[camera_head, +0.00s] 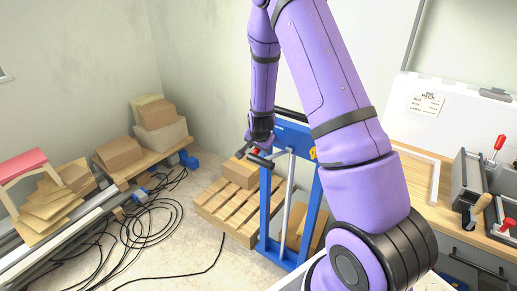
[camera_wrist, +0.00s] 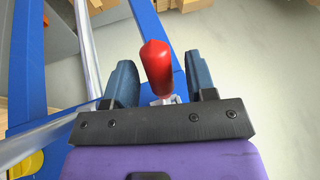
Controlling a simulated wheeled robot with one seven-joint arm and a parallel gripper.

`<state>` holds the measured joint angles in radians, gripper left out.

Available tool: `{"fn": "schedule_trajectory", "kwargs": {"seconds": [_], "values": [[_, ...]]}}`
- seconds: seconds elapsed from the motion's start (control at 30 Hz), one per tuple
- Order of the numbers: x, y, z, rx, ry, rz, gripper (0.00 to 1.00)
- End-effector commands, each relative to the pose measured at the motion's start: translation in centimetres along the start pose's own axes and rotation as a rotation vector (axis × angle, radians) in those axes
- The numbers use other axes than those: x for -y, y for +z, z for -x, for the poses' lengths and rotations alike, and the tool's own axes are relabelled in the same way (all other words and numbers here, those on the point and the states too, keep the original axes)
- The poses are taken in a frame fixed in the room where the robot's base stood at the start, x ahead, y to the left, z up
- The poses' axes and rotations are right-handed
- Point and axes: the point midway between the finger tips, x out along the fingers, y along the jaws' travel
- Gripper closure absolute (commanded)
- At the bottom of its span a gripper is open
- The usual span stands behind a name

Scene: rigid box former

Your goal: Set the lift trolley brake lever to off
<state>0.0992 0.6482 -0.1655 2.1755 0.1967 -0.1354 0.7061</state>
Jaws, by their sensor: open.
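The lift trolley (camera_head: 265,208) is a blue upright frame in the middle of the head view, and its blue bars also show in the wrist view (camera_wrist: 25,60). The brake lever has a red knob (camera_wrist: 157,66), which stands between my two fingers in the wrist view. In the head view a small part of the red knob (camera_head: 256,151) shows by my gripper (camera_head: 252,154). My gripper (camera_wrist: 160,82) is open, with one finger on each side of the knob and a visible gap on both sides. The lever's lower end is partly hidden by the gripper body.
A wooden pallet (camera_head: 222,212) with a cardboard box (camera_head: 240,172) stands behind the trolley. Black cables (camera_head: 140,225) lie on the floor at left, beside stacked boxes (camera_head: 157,115). A wooden workbench (camera_head: 416,200) with tools is at right. A yellow part (camera_wrist: 28,165) is on the trolley.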

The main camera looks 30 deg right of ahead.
Motion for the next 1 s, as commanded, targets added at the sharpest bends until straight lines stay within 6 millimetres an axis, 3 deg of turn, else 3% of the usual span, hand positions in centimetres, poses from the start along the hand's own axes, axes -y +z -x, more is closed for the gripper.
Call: {"fn": "schedule_trajectory", "kwargs": {"seconds": [0.43, 0.67, 1.0], "values": [[-0.02, 0.03, -0.89, 0.001, 0.0, 0.0, 0.49], [-0.02, 0.03, -0.89, 0.001, 0.0, 0.0, 1.0], [-0.1, 0.0, -0.75, 0.041, 0.001, -0.018, 1.0]]}}
